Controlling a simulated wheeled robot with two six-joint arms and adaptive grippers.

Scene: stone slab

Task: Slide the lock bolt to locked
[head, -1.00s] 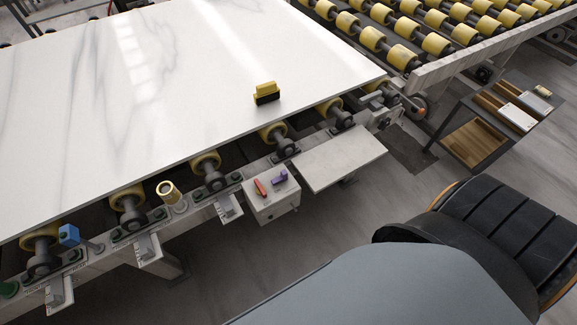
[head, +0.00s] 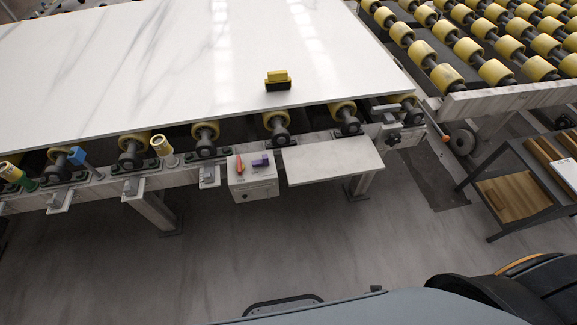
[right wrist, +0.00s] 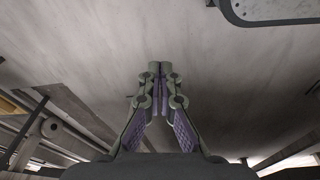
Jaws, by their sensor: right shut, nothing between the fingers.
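A metal bracket with a small latch-like part (head: 391,136) sits at the right end of the conveyor's front rail in the head view. It may be the lock bolt, but it is too small to tell its position. A thin rod with an orange tip (head: 445,138) sticks out just right of it. My right gripper (right wrist: 160,72) is shut and empty in the right wrist view, with bare floor behind it. The gripper does not show in the head view. My left gripper is in neither view.
A white control box (head: 252,188) with red and purple handles hangs on the front rail. A pale shelf (head: 333,162) is beside it. A large marble slab (head: 150,70) lies on rollers, bearing a yellow-black block (head: 278,80). A dark cart (head: 515,195) stands right. The floor in front is clear.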

